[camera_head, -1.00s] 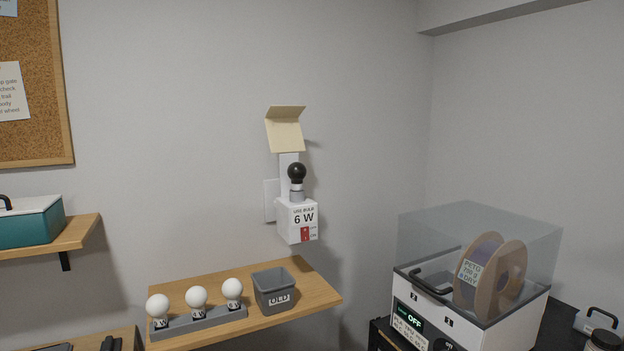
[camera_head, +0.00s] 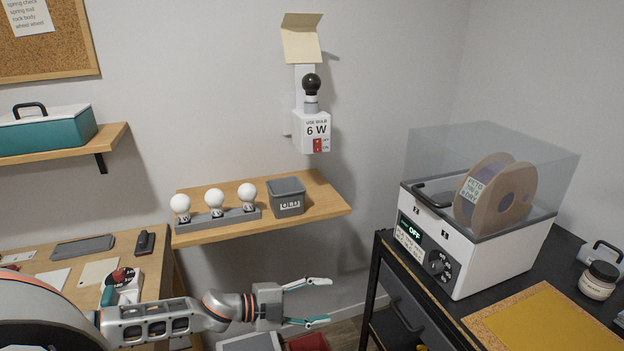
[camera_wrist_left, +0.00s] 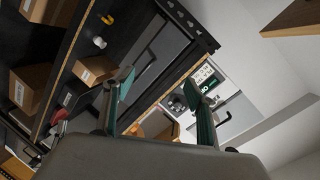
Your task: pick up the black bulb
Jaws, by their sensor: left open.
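The black bulb (camera_head: 312,84) stands upright in the socket on top of a white wall fixture (camera_head: 314,131) labelled "6 W" with a red switch. A cream shade (camera_head: 302,40) is tilted up above it. My left gripper (camera_head: 318,301) is open and empty, low in the head view, below the shelf and well below the bulb. In the left wrist view its two green-padded fingers (camera_wrist_left: 163,103) are apart with nothing between them. The bulb does not show in the left wrist view. My right gripper is not in view.
A wooden shelf (camera_head: 328,196) under the fixture carries a rack (camera_head: 218,222) of three white bulbs and a grey "OLD" bin (camera_head: 286,197). A filament dryer (camera_head: 450,246) stands on a black bench at right. The wall around the fixture is clear.

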